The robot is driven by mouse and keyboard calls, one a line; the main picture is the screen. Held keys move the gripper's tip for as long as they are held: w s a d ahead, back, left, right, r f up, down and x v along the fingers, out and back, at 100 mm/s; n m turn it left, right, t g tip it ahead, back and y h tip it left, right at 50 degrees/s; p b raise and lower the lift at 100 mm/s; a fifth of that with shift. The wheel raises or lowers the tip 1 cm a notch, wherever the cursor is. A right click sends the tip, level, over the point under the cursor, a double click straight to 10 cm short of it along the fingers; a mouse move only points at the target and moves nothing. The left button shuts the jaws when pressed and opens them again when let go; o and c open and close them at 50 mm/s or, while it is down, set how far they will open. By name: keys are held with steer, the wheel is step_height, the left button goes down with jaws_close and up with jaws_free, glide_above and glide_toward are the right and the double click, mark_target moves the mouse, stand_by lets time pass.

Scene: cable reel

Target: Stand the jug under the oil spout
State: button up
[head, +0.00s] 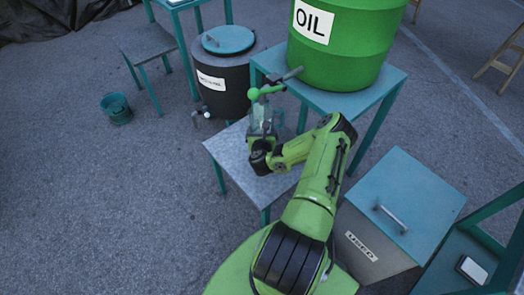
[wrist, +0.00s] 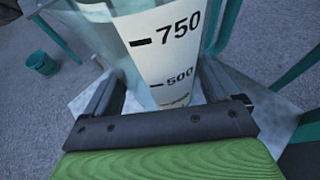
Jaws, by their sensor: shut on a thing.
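The clear jug (head: 263,118) shows over the small low stand (head: 228,160) in the head view. In the wrist view the jug (wrist: 165,45) fills the upper middle, with its white scale marked 750 and 500 facing me. My gripper (wrist: 165,105) is shut on the jug, one finger on each side. The jug looks upright; its base is hidden, so I cannot tell if it touches the stand. The green oil drum (head: 345,60) stands on a teal table, and its spout (head: 272,90) with a green handle reaches out just above the jug in the head view.
A dark barrel (head: 225,75) with a teal lid stands behind the low stand. A teal bucket (head: 116,107) is on the ground at left. A bin marked USED (head: 385,220) stands at right, close to my arm.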

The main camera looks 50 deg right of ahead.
step_height(320, 180, down, 10)
steer(key=b, duration=0.4)
steer(key=shift+w+r, duration=0.1)
steer(key=shift+r, duration=0.25)
